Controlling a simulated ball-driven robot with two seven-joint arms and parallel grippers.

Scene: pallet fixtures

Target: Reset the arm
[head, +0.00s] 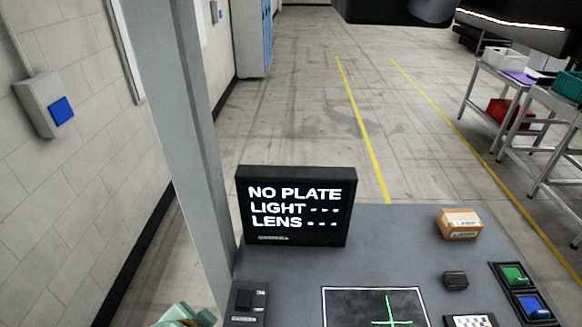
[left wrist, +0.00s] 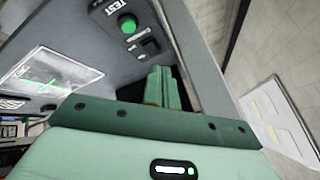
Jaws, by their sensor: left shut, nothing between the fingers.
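My left gripper (left wrist: 162,86) shows in the left wrist view as two pale green fingers pressed together, shut and empty. They point toward the grey bench top, next to a black switch (left wrist: 149,46) and a green TEST button (left wrist: 127,24). In the head view only a small pale green part of my left arm shows at the bottom edge, left of the bench; its fingers cannot be made out there. My right gripper is in neither view.
The grey bench (head: 395,262) carries a black display (head: 295,207) reading NO PLATE, a small carton (head: 460,224), a dark plate with a green cross (head: 360,310) and green and blue buttons (head: 514,275). A grey post (head: 180,130) rises at its left. Carts stand right.

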